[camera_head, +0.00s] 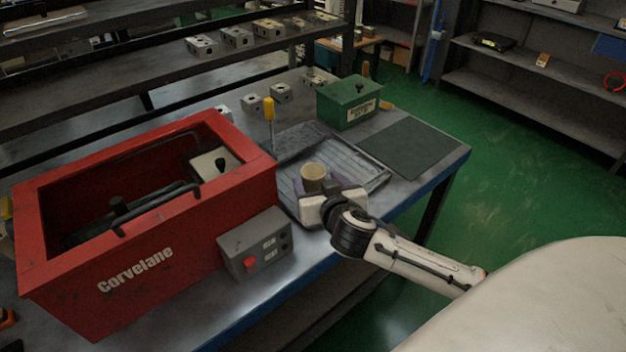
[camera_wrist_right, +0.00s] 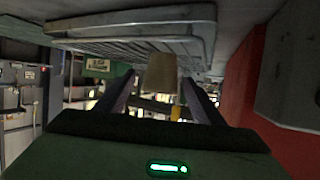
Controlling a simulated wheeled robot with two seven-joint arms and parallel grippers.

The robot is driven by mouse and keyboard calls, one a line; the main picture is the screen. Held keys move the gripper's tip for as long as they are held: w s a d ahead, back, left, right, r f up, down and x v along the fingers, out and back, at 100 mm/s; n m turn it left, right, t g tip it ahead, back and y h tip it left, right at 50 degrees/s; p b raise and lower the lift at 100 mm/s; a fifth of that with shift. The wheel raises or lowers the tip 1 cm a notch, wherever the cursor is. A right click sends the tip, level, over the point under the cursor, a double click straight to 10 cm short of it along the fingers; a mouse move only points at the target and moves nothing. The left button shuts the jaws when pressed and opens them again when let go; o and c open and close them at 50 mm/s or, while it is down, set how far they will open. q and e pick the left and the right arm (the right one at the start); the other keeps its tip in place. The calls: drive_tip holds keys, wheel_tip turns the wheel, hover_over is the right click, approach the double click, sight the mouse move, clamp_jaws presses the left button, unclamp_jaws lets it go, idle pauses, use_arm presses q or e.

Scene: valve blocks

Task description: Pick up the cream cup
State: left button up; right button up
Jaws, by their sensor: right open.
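In the right wrist view the cup (camera_wrist_right: 162,74) appears between the two fingers of the right gripper (camera_wrist_right: 160,88), with gaps on both sides. The fingers are open and do not visibly touch the cup. The cup's lower part is partly hidden by the gripper in the head view. My left gripper is not in view.
A red Corvelane box (camera_head: 150,262) and a grey control box with a red button (camera_head: 255,243) stand left of my right arm. A ribbed tray (camera_head: 375,182), a green box (camera_head: 348,102) and a dark mat (camera_head: 412,147) lie beyond. An upright yellow-handled tool (camera_head: 269,110) stands behind the cup.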

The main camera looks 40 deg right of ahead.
sight(316, 183)
drive_tip(key=shift+x, duration=1.75)
drive_tip(key=shift+a, duration=0.15)
drive_tip(key=c, duration=1.1)
